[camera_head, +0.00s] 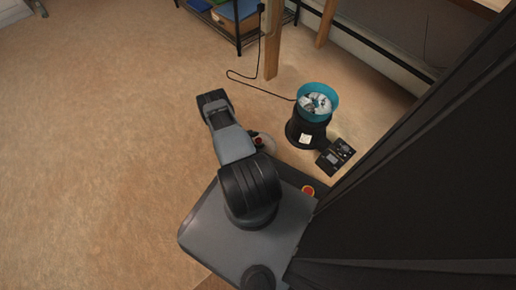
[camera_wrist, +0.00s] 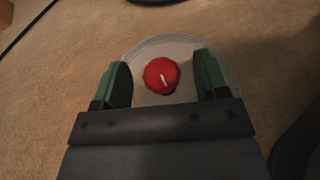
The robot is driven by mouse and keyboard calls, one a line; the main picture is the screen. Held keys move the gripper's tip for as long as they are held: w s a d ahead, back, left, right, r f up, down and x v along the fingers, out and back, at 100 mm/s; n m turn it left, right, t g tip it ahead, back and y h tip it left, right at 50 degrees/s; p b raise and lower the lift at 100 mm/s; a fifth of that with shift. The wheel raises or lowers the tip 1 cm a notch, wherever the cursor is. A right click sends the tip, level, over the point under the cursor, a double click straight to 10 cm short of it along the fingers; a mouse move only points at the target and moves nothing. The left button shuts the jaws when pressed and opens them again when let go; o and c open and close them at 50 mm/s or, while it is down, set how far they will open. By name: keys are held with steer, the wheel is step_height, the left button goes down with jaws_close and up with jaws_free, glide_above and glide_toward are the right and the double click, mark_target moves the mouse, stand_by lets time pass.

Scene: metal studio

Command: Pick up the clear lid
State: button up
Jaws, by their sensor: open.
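The clear lid (camera_wrist: 153,45) is a round, see-through disc with a red knob (camera_wrist: 161,75) at its centre, which has a white mark on it. In the wrist view my gripper (camera_wrist: 162,66) is open, with one green finger on each side of the knob. I see a gap between each finger and the knob, and cannot tell the height of the fingers over the lid. In the head view only part of the lid (camera_head: 268,143) shows beside my arm, which hides the rest and most of the gripper.
A black machine with a teal bowl (camera_head: 333,93) holding whitish things stands on the floor to the right, with a dark panel (camera_head: 336,157) beside it. A black cable (camera_head: 262,87) runs to it. A shelf (camera_head: 237,28) and wooden legs stand behind. The floor at left is clear.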

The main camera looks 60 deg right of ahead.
steer(key=shift+s+d, duration=0.1)
steer(key=shift+c, duration=0.5)
jaws_close()
